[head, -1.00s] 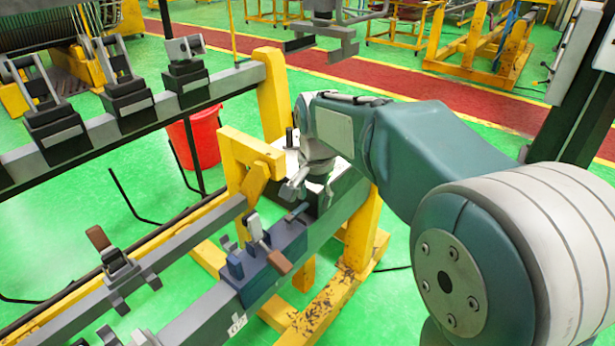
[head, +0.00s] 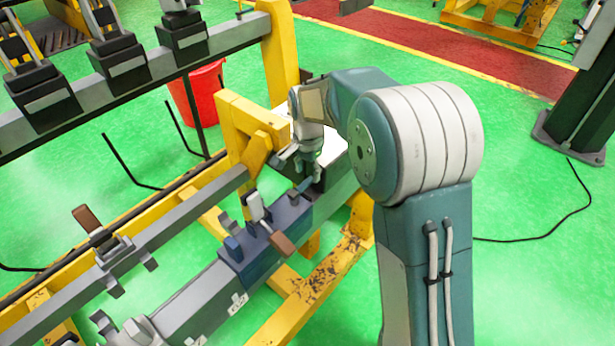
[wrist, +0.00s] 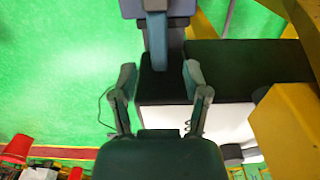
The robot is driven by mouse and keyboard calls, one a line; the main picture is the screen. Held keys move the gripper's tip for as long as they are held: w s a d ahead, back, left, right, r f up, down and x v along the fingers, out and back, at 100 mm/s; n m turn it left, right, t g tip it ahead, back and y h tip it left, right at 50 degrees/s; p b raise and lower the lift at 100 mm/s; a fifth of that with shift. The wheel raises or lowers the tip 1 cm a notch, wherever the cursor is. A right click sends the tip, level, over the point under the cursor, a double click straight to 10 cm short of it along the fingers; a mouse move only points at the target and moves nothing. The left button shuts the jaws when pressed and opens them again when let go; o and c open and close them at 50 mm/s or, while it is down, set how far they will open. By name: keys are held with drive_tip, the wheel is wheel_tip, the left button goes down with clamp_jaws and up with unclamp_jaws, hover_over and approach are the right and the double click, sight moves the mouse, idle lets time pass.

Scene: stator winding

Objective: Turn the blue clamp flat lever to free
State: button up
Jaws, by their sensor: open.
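The blue clamp (head: 268,248) sits on the grey beam, in the middle of the head view. Its flat lever (head: 304,185) is a short blue bar at the clamp's far right end, pointing toward my gripper. In the wrist view the lever (wrist: 156,35) reaches down from the top middle, between the fingers and apart from both. My gripper (wrist: 160,78) is open, with one finger on each side of the lever's line. In the head view my gripper (head: 305,170) is small, just beyond the lever, and its fingertips are partly hidden.
A yellow frame post (head: 245,135) stands close left of my gripper and shows at right in the wrist view (wrist: 285,125). A white-sided box (wrist: 225,122) with a dark top lies right of the fingers.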

drive_tip(key=shift+f, duration=1.3)
clamp_jaws()
